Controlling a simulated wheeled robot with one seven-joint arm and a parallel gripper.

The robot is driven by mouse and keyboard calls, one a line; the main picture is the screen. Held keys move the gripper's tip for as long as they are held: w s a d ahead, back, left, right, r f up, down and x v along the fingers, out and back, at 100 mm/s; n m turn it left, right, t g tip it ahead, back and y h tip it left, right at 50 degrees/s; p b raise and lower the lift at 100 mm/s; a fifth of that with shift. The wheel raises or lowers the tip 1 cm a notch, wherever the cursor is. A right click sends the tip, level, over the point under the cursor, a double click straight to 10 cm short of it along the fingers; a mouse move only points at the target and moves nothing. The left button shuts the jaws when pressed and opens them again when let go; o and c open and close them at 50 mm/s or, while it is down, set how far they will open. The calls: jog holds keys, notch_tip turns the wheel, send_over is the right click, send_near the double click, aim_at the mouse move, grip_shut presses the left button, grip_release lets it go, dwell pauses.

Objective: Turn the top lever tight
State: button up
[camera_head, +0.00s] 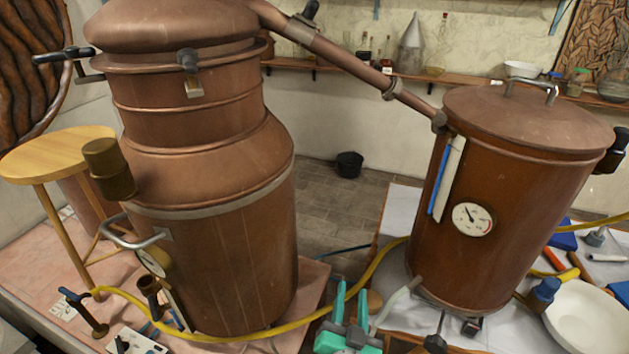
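A large copper still (205,230) stands at the left. Near its upper rim are a black-handled lever (62,55) sticking out to the left and a black-knobbed lever (187,60) at the front. Another dark lever (311,10) stands on the slanted copper pipe (345,62) at the top. I cannot tell which one the task calls the top lever. My teal gripper (351,297) is at the bottom centre, its fingers pointing up with a gap between them. It looks open and empty, low and well apart from all these levers.
A copper vessel (500,190) with a gauge stands at the right, joined by the pipe. A yellow hose (385,255) passes close to my gripper. A wooden stool (55,155) is at the left and a white bowl (590,325) at the lower right. Floor shows between the vessels.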

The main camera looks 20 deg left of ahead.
aim_at(315, 7)
jog(key=w+a+r+n+y, duration=0.15)
jog(key=w+r, duration=0.25)
jog(key=r, duration=0.6)
jog(key=w+a+r+y, duration=0.1)
jog(key=w+a+r, duration=0.2)
jog(key=r, duration=0.7)
jog(key=w+a+r+n+y, duration=0.15)
jog(key=w+r, duration=0.25)
jog(key=r, duration=0.6)
jog(key=s+a+r, duration=0.1)
jog(key=s+r, duration=0.3)
jog(key=r, duration=0.5)
jog(key=s+a+r+n, duration=0.1)
jog(key=s+r, duration=0.2)
jog(key=r, duration=0.6)
jog(key=s+a+r, duration=0.1)
jog(key=s+r, duration=0.3)
jog(key=r, duration=0.6)
jog(key=x, duration=1.1)
jog(key=shift+w+d+f, duration=0.1)
jog(key=shift+d+f, duration=0.1)
grip_shut()
